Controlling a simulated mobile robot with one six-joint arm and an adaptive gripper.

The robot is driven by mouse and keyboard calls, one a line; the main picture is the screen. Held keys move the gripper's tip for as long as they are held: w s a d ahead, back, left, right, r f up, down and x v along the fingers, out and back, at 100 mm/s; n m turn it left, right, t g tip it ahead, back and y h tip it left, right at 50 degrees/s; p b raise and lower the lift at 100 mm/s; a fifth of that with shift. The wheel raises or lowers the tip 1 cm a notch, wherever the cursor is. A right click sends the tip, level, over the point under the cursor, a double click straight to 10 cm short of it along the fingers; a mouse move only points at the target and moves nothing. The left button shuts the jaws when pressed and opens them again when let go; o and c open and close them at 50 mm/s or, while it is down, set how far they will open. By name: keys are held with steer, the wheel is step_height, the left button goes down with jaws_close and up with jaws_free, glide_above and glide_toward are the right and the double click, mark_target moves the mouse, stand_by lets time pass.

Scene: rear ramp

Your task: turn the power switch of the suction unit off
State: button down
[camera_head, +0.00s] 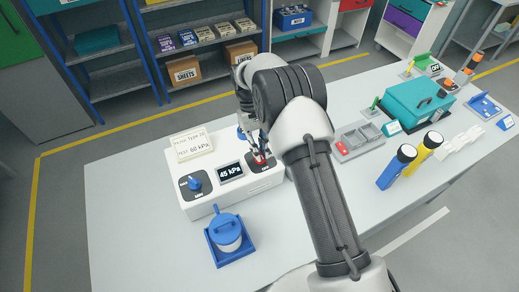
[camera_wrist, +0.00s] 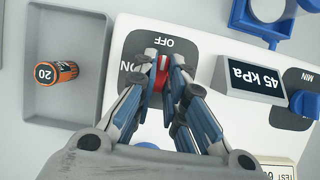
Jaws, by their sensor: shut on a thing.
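The suction unit (camera_head: 225,201) is a white box on the table, also in the wrist view (camera_wrist: 215,100). Its red power switch (camera_head: 260,160) sits on a dark plate, with OFF at the plate's top edge and ON at its left in the wrist view. My gripper (camera_wrist: 162,72) is shut on the red switch (camera_wrist: 162,75), one finger on each side. The fingers hide much of the switch, so I cannot tell its exact setting. The display (camera_wrist: 252,75) reads 45 kPa. A blue knob (camera_head: 195,183) is at the unit's other end.
A card (camera_head: 193,145) stands behind the unit. A blue lidded container (camera_head: 228,232) sits in front. To the right are a blue flashlight (camera_head: 397,167), a yellow flashlight (camera_head: 425,146) and a teal case (camera_head: 420,100).

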steer(key=c, duration=1.6)
jaws_free()
steer(key=shift+s+f, duration=0.2)
steer(key=shift+f, duration=0.1)
steer(key=shift+c, duration=0.2)
steer(key=shift+r, duration=0.15)
steer(key=v, duration=1.2)
steer(key=shift+w, duration=0.15)
